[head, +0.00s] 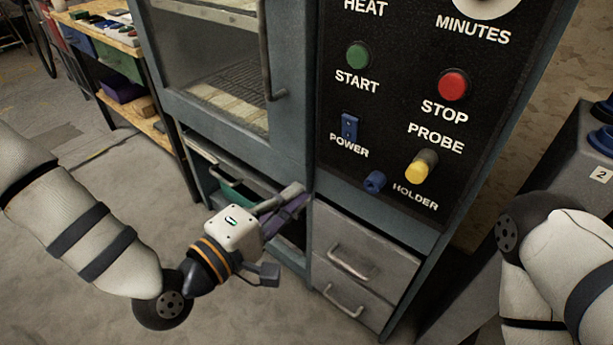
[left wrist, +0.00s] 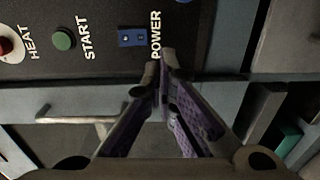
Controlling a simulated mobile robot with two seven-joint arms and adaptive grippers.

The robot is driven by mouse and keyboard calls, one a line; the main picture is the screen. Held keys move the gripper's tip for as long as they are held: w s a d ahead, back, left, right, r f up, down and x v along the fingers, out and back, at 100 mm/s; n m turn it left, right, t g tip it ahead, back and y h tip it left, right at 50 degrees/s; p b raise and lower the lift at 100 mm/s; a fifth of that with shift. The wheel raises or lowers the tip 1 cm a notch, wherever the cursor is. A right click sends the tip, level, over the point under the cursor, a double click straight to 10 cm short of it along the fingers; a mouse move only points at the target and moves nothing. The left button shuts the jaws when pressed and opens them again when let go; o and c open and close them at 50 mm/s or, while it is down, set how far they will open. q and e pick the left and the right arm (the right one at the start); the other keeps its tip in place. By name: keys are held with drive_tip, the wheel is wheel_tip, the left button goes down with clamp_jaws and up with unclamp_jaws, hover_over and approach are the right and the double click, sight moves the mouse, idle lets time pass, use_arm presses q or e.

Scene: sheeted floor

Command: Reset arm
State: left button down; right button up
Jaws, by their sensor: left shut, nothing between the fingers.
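My left gripper (head: 298,193) is shut and empty. Its purple-padded fingers point up and to the right, in front of the oven cabinet's frame, below the door and left of the control panel (head: 375,115). In the left wrist view the closed fingertips (left wrist: 166,62) come together below the blue power switch (left wrist: 132,38), which also shows in the head view (head: 349,127). I cannot tell whether the tips touch the cabinet. My right arm shows at the right edge, but its gripper is out of view.
The oven door handle (head: 272,75) is above the left gripper. Two closed drawers (head: 362,262) are to its right. An open compartment with a green item (head: 238,193) is behind it. A shelf unit (head: 112,48) stands at the left, a grey console (head: 572,165) at the right.

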use_arm(q)
drive_tip(key=shift+s+a, duration=0.15)
drive_tip(key=shift+s, duration=0.05)
idle(0.3)
drive_tip(key=s+a+f+m+g+y+p, duration=0.3)
drive_tip(key=s+f+m+g, duration=0.35)
drive_tip(key=s+f, duration=0.8)
drive_tip(key=s+a+f+m+g+y+p, duration=0.1)
drive_tip(key=s+a+g+y, duration=0.1)
drive_tip(key=s, duration=0.6)
drive_tip(key=s+a+m+g+y+p, duration=0.1)
drive_tip(key=s+a+g+y, duration=0.1)
drive_tip(key=s+a+g, duration=0.2)
drive_tip(key=s+a+f+m+g+y, duration=0.1)
drive_tip(key=s+a+m+g+y, duration=0.1)
drive_tip(key=s+a, duration=0.6)
drive_tip(key=s+g+y, duration=0.1)
drive_tip(key=s+g, duration=0.1)
drive_tip(key=s, duration=0.2)
drive_tip(key=shift+s+a+f+p, duration=0.2)
drive_tip(key=shift+a+f+p, duration=0.1)
drive_tip(key=shift+p, duration=0.1)
use_arm(e)
drive_tip(key=w+r+t, duration=0.2)
drive_tip(key=w+r, duration=0.4)
drive_tip(key=shift+w+r, duration=0.15)
drive_tip(key=shift+r, duration=0.25)
